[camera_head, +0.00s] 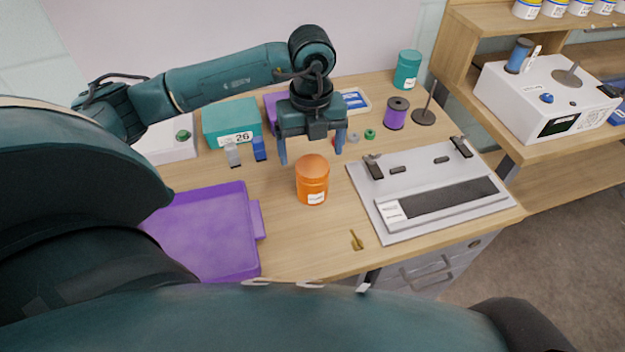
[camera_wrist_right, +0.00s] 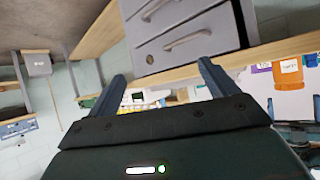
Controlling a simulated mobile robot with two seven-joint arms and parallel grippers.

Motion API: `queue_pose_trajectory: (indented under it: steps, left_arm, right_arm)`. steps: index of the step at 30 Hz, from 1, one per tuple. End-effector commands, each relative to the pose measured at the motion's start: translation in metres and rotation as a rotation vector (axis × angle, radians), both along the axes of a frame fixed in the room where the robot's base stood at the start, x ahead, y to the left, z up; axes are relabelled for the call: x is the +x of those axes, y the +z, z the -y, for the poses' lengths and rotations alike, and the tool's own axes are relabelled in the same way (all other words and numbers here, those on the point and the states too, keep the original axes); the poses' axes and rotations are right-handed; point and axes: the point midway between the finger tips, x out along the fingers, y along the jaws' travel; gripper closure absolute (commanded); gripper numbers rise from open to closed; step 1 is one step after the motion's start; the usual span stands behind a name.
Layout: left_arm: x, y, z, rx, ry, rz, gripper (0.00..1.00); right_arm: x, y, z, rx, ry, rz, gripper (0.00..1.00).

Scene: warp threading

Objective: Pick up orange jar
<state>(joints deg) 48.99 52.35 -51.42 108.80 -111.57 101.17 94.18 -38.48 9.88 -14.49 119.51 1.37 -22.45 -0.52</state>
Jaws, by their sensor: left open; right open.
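The orange jar (camera_head: 312,182) stands upright on the wooden table near its middle, with a white label low on its front. My left gripper (camera_head: 312,156) hangs above and behind the jar, its two blue fingers spread apart with nothing between them that I can see held. How far the fingers are from the jar in depth is hard to tell. My right gripper (camera_wrist_right: 162,85) shows in the right wrist view, open and empty, away from the tabletop things. An orange container (camera_wrist_right: 288,74) shows at the right of that view, probably the same jar.
A purple tray (camera_head: 207,232) lies left of the jar. A grey board with clips (camera_head: 372,208) lies to its right. A teal box (camera_head: 232,119), purple spool (camera_head: 396,113) and teal jar (camera_head: 407,69) stand behind. A small brass piece (camera_head: 357,240) lies near the front edge.

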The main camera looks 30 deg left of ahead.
Motion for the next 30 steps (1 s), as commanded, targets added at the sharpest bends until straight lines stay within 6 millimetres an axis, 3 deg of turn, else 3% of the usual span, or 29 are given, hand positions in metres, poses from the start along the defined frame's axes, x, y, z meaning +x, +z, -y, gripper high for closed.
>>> queue_pose_trajectory:
  steps: [5,18,26,30]
  left_arm:
    - [0.0,-0.018,0.001,-0.002,-0.002,0.001,0.13]
    - [0.003,-0.069,0.001,-0.003,-0.003,-0.001,0.13]
    - [0.003,-0.073,0.001,-0.004,-0.003,0.002,0.13]
    - [0.003,-0.072,0.001,-0.004,-0.003,0.002,0.24]
  right_arm:
    - [-0.004,-0.006,0.002,-0.006,-0.001,-0.018,0.15]
    - [0.0,0.002,0.005,-0.009,-0.014,-0.019,0.15]
    - [0.001,-0.001,0.006,-0.012,-0.016,-0.022,0.15]
    - [0.001,-0.001,0.006,-0.012,-0.016,-0.022,0.15]
